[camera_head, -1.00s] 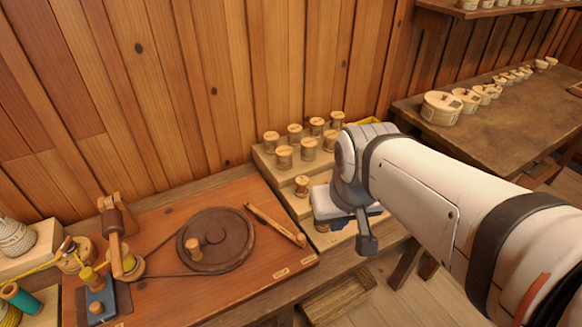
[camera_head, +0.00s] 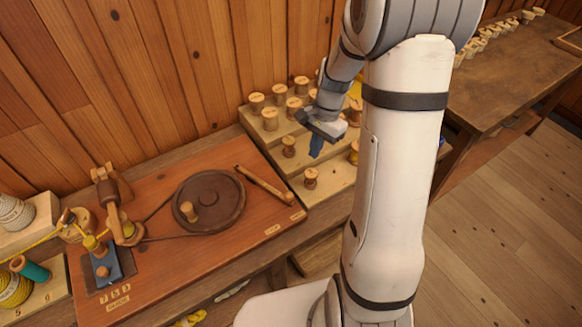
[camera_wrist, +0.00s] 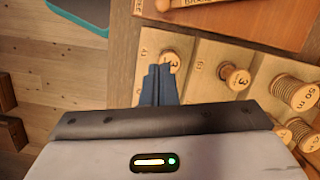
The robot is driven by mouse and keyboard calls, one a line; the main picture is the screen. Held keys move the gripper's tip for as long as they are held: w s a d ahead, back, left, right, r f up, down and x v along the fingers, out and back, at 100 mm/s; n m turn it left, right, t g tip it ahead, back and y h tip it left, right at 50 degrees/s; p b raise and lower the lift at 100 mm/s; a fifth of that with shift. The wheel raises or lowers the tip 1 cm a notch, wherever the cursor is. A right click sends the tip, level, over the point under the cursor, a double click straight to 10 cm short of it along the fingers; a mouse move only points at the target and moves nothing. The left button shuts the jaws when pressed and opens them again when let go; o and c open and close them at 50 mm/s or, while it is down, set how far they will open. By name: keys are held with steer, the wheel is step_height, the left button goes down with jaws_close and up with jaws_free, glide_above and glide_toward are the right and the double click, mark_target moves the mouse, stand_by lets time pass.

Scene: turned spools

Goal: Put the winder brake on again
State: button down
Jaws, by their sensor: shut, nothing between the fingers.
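The winder brake looks like the wooden lever (camera_head: 264,185) on the red-brown board, right of the dark winder wheel (camera_head: 209,199). Its front end lies near the right one of two small labels on the board's edge. In the wrist view, the lever (camera_wrist: 190,3) is cut by the top edge, with lettering along it and "FREE" by its knob end. My gripper (camera_head: 316,147) is above the stepped spool rack, right of the lever and apart from it. Its blue fingers are shut and empty; in the wrist view, they (camera_wrist: 158,85) partly cover a spool (camera_wrist: 169,60).
Several wooden spools stand on the stepped rack (camera_head: 325,178); one spool (camera_head: 310,178) is on its low front step. The winder head (camera_head: 112,200), a blue block (camera_head: 104,268) and yarn spools stand at left. A brown table (camera_head: 500,75) is at right, with open floor before it.

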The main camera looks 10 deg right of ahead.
steer(key=shift+w+d+f+m, duration=0.25)
steer(key=shift+w+f+m, duration=0.2)
steer(key=shift+f, duration=0.3)
steer(key=shift+s, duration=0.1)
steer(key=p+x, duration=0.1)
steer(key=x, duration=0.8)
steer(key=shift+s+a+f+p, duration=0.1)
steer(key=shift+s+a+p, duration=0.1)
steer(key=shift+p, duration=0.1)
steer(key=a, duration=0.1)
steer(key=s+a, duration=0.1)
steer(key=a+f+p, duration=0.1)
steer(key=shift+s+a, duration=0.25)
steer(key=shift+s, duration=0.15)
steer(key=shift+s, duration=0.1)
